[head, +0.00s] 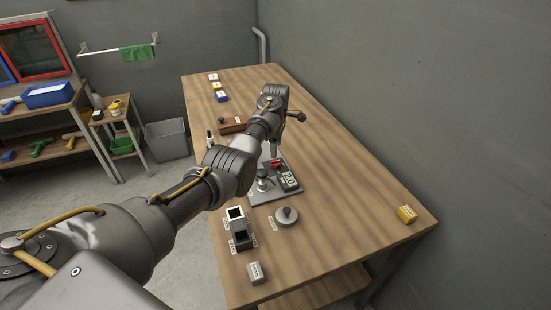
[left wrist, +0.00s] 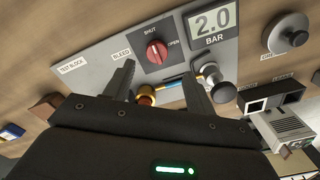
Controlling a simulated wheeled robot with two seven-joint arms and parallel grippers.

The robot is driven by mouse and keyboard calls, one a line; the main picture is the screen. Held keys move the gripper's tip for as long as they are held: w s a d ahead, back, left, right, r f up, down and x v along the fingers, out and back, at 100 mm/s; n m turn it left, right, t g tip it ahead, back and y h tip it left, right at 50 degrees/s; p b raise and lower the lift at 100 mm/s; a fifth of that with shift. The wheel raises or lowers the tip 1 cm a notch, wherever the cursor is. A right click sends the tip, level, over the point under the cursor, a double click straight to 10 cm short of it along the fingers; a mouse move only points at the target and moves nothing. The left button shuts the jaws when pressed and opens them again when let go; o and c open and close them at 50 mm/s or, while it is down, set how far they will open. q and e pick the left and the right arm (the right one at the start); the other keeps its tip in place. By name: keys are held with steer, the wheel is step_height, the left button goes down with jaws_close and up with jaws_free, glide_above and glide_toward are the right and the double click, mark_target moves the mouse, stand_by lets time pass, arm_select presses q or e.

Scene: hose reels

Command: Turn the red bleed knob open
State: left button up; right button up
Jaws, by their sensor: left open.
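The red bleed knob (left wrist: 157,53) sits on the grey test block (left wrist: 88,68), with "SHUT" printed above it, "OPEN" to its right and "BLEED" to its left. A pale mark on the knob seems to face the "SHUT" side. The gauge (left wrist: 212,24) reads 2.0 BAR. My left gripper (left wrist: 158,72) is open, with one finger on each side of the knob in the left wrist view; I cannot tell whether they touch it. In the head view the red knob (head: 276,163) shows just below my left gripper (head: 272,148). My right gripper is not in view.
A silver round-topped fitting (left wrist: 208,70) stands close to the right finger. A brass and red part (left wrist: 146,97) shows between the fingers. A round grey disc (head: 287,215) and dark square holders (head: 241,238) stand nearer on the wooden table (head: 340,215). The table's right side is mostly clear.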

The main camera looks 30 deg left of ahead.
mark_target(276, 161)
arm_select(q)
steer(key=f, duration=0.4)
steer(key=shift+w, duration=0.4)
step_height(276, 161, down, 2)
steer(key=shift+s+a+f, duration=0.15)
steer(key=shift+f, duration=0.3)
steer(key=shift+s+f, duration=0.1)
steer(key=shift+f, duration=0.25)
steer(key=c, duration=1)
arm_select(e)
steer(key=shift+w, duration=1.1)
